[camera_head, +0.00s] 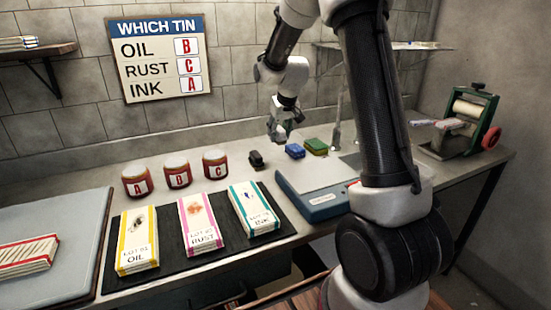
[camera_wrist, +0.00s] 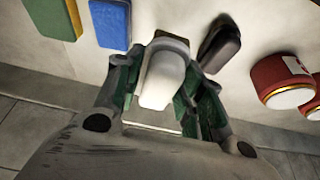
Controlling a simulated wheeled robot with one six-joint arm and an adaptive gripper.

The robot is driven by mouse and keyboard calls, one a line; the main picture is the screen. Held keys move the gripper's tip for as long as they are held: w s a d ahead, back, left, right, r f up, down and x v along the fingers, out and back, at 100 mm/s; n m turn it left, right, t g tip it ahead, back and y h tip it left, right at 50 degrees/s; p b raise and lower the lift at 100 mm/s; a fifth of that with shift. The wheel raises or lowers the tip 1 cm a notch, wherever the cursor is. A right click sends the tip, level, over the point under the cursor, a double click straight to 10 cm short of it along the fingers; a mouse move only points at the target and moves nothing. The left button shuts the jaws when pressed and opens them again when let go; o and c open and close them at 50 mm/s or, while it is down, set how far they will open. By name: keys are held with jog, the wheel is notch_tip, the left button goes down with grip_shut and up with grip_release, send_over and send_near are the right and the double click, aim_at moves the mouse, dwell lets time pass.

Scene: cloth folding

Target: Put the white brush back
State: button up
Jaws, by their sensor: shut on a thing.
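My gripper (camera_head: 279,132) hangs over the back of the counter, behind the gap between a black block-shaped brush (camera_head: 256,159) and a blue one (camera_head: 294,151). In the wrist view its green-lined fingers (camera_wrist: 162,88) are shut on the white brush (camera_wrist: 163,72), which has a rounded white body. In the wrist view the black brush (camera_wrist: 220,42) is right of it and the blue brush (camera_wrist: 110,22) left.
A green block (camera_head: 316,146) lies right of the blue one. Red jars (camera_head: 178,176) marked A, B and C stand left. Packets (camera_head: 198,222) lie on a dark mat, near a blue scale (camera_head: 324,205). A WHICH TIN sign (camera_head: 160,58) hangs behind.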

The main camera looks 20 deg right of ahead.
aim_at(278, 142)
notch_tip(278, 142, down, 4)
jog(key=shift+w+a+f, duration=0.1)
jog(key=shift+w+f, duration=0.05)
jog(key=shift+f, duration=2)
jog(key=shift+f, duration=0.1)
jog(key=o, duration=1.1)
jog(key=shift+o, duration=0.2)
